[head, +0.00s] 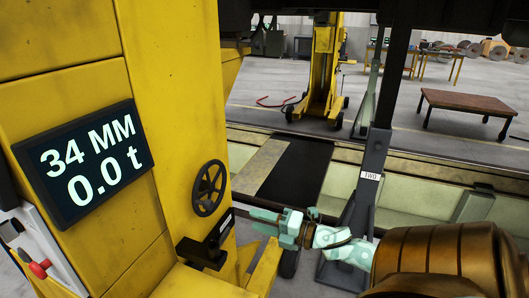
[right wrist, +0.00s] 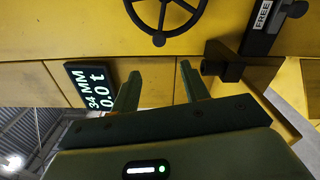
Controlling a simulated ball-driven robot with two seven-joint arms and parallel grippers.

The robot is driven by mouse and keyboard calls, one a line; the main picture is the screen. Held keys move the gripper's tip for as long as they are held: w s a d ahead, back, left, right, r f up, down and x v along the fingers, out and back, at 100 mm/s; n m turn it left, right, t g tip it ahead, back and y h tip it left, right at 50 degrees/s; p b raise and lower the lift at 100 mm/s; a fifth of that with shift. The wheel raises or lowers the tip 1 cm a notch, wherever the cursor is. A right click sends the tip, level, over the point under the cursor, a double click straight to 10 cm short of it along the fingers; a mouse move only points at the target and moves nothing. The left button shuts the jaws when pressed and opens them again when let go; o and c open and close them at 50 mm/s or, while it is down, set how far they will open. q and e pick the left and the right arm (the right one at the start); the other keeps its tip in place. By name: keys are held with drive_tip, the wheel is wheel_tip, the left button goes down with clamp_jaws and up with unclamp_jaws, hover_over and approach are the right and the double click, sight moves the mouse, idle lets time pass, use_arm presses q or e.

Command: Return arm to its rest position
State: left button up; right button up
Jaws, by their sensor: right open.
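My right gripper (head: 258,218) is in front of the yellow lifting jack (head: 190,95), below and right of its black handwheel (head: 208,188). In the right wrist view my right gripper (right wrist: 160,82) is open, with nothing between its two fingers. The jack's yellow face and the handwheel (right wrist: 165,12) lie beyond the fingertips. A dark block (right wrist: 222,62) on the jack shows just right of the fingers; I cannot tell whether they touch it. The jack's display (head: 85,163) reads 34 MM and 0.0 t. My left gripper is not in view.
A grey stand (head: 372,165) labelled TWO rises behind my right forearm. A red button (head: 40,269) sits on the jack's left side. Another yellow jack (head: 324,70) and a low brown table (head: 465,103) stand farther back. A dark overhead structure (head: 380,12) crosses the top.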

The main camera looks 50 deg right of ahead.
drive_tip(key=shift+s+d, duration=0.1)
drive_tip(key=shift+s, duration=0.25)
idle(0.4)
